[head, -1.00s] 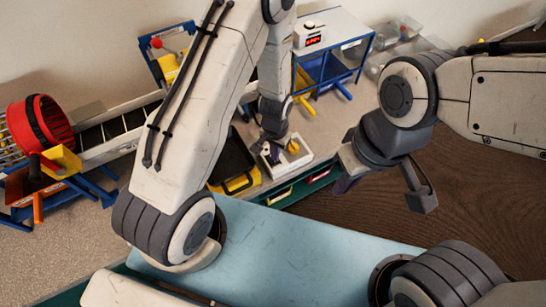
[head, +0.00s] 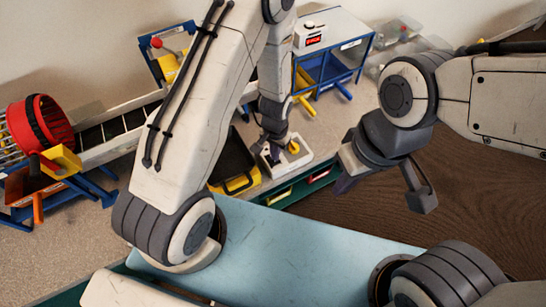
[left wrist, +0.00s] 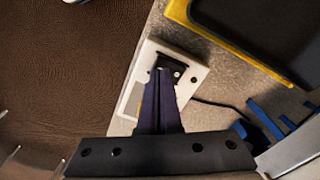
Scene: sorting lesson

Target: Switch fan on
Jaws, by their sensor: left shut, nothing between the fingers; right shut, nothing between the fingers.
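A white switch box (left wrist: 189,76) with a black rocker (left wrist: 172,67) lies at the edge of the grey worktop in the left wrist view. It also shows in the head view (head: 304,156), partly hidden by my left gripper. My left gripper (left wrist: 161,73) is shut and empty, its fingertips over the rocker; I cannot tell whether they press it. The gripper also shows in the head view (head: 263,150). My right gripper (head: 342,186) is shut and empty, over the brown floor. A red drum-shaped housing (head: 40,124) stands at the left; I cannot tell whether it is the fan.
A black-and-yellow tray (head: 234,166) lies left of the switch box. A white unit with a red display (head: 313,39) stands on a blue-framed stand at the back. A light blue surface (head: 290,255) is clear in front. A black cable (left wrist: 215,104) lies near the box.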

